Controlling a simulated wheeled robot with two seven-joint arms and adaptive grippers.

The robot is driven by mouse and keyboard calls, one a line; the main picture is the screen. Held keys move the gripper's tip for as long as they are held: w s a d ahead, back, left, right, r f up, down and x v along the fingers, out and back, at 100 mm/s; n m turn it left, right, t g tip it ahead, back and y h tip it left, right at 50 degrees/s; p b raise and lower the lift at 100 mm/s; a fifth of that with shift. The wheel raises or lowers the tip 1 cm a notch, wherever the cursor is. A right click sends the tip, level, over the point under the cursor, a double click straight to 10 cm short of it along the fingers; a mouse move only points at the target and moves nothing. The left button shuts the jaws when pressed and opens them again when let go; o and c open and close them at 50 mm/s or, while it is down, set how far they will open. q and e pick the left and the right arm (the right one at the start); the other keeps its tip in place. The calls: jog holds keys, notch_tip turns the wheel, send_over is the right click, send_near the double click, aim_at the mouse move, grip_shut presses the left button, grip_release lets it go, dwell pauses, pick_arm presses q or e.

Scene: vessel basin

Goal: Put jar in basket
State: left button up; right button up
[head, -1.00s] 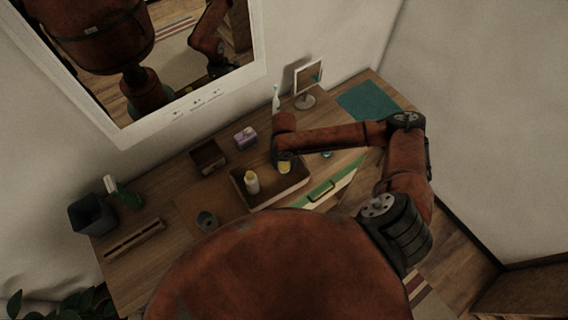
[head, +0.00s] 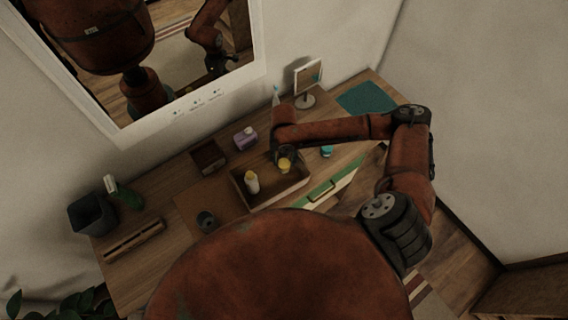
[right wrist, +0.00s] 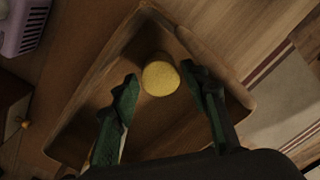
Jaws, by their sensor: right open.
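The jar, of which I mainly see the yellow lid (head: 284,165), is inside the brown basket (head: 297,186) at its right part. In the right wrist view the round yellow lid (right wrist: 160,79) shows between the fingers, with the basket wall (right wrist: 205,52) around it. My right gripper (head: 285,157) is just above the jar. Its green-black fingers (right wrist: 159,73) are spread apart, one on each side of the lid, with gaps to it. The jar's lower body is hidden in the wrist view. My left gripper is not in view.
A cream bottle (head: 252,184) stands in the basket's left part. A purple box (head: 245,139), dark brown box (head: 208,157), dark cup (head: 206,220), small mirror (head: 307,76) and teal mat (head: 367,100) are on the wooden counter. A dark bin (head: 92,216) stands at the left end.

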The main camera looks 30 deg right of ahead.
aim_at(284, 162)
notch_tip(284, 162, up, 8)
jog(key=shift+r, duration=0.2)
dwell(0.3)
